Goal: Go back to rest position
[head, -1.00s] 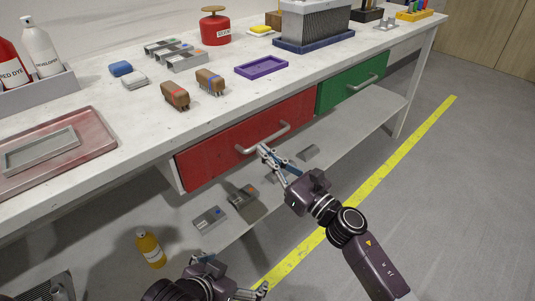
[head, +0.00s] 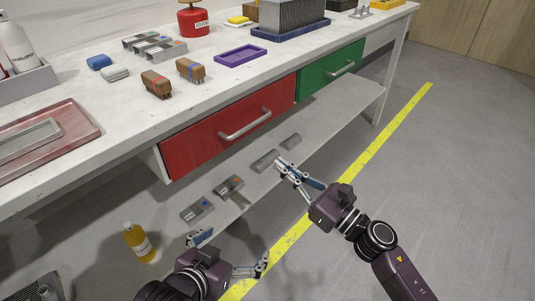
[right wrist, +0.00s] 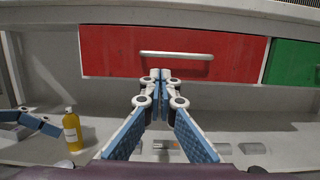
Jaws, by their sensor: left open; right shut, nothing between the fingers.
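My right gripper (head: 281,166) is shut and empty in front of the workbench, below and apart from the handle of the red drawer (head: 190,142). In the right wrist view its fingertips (right wrist: 160,74) meet just below the drawer handle in the picture, with nothing between them. The red drawer appears closed. My left gripper (head: 232,250) is at the lower left of the head view, near the floor side of the lower shelf. Its fingers are spread wide apart and hold nothing.
The white workbench (head: 120,115) carries two brown blocks, a purple tray (head: 241,55) and a red can (head: 193,20). A green drawer (head: 330,68) is closed. Several grey fixtures lie on the lower shelf (head: 320,125). A yellow bottle (head: 138,243) stands below. Floor at right is clear.

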